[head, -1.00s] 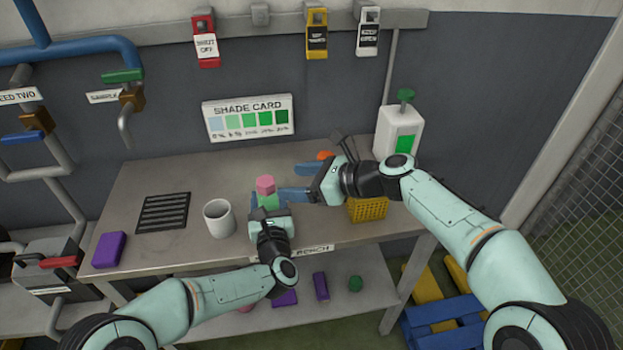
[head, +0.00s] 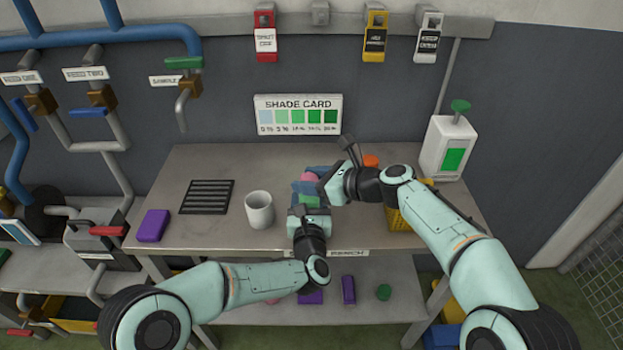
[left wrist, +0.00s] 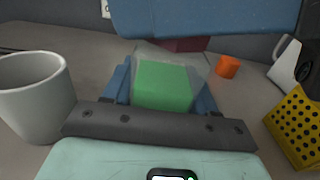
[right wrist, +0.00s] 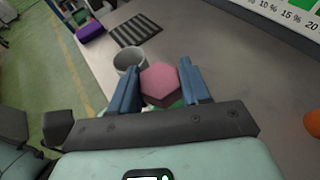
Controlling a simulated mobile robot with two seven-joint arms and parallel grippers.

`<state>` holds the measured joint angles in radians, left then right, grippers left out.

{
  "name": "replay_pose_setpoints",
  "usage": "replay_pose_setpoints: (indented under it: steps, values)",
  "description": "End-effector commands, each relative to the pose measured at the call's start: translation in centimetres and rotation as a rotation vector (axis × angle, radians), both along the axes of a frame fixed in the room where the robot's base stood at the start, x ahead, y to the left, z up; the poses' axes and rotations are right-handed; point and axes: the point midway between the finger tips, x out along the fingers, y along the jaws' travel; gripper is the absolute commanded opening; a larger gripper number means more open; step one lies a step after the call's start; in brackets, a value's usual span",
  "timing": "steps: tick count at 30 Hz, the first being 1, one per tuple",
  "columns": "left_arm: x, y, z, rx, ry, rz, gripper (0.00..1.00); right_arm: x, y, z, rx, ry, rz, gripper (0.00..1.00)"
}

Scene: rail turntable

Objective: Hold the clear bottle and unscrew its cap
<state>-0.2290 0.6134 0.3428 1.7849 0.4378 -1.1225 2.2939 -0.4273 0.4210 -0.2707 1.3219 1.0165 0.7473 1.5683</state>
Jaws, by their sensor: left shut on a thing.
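The clear bottle (left wrist: 163,86) with green contents stands upright between my left gripper's blue fingers. My left gripper (head: 309,196) is shut on it, just above the bench; the bottle also shows in the head view (head: 310,202). The pink six-sided cap (right wrist: 160,84) sits on top of the bottle, partly hidden in the head view (head: 311,177). My right gripper (head: 319,179) reaches in from the right at cap height. In the right wrist view its fingers (right wrist: 160,88) flank the cap closely; whether they press on it cannot be told.
A white mug (head: 259,209) stands left of the bottle. A yellow basket (head: 396,219), an orange piece (head: 371,161) and a white dispenser (head: 448,146) are to the right. A black grille (head: 207,197) and purple block (head: 153,225) lie on the bench's left part.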

Motion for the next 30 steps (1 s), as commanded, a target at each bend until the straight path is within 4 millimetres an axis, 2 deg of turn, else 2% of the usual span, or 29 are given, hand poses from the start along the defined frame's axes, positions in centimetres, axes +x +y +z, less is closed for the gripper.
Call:
replay_pose_setpoints:
  steps: [3, 4, 6, 8, 11, 21, 30]
  values:
    - [-0.02, -0.02, 0.05, 0.000, -0.001, 0.000, 0.02, 0.09, -0.13, 0.01, -0.001, -0.002, -0.005, 0.17]
    - [-0.03, -0.03, 0.05, 0.000, -0.001, 0.000, 0.02, 0.10, -0.14, 0.02, -0.001, -0.002, -0.005, 0.40]
    - [-0.03, -0.03, 0.05, 0.000, -0.001, 0.000, 0.02, 0.11, -0.17, 0.01, -0.001, -0.002, -0.005, 0.17]
    - [-0.03, -0.03, 0.06, -0.001, -0.001, 0.000, 0.02, 0.12, -0.18, 0.04, -0.001, -0.002, -0.006, 0.10]
    - [-0.04, -0.04, 0.06, -0.001, -0.002, 0.000, 0.02, 0.21, -0.20, -0.03, -0.001, -0.002, 0.015, 0.10]
    - [-0.06, -0.07, 0.06, -0.001, -0.002, -0.001, 0.02, 0.44, -0.30, -0.16, -0.003, -0.002, 0.289, 0.09]
    - [-0.08, -0.10, 0.09, -0.002, -0.002, -0.002, 0.02, 0.56, -0.17, -0.09, -0.001, -0.003, 0.442, 0.09]
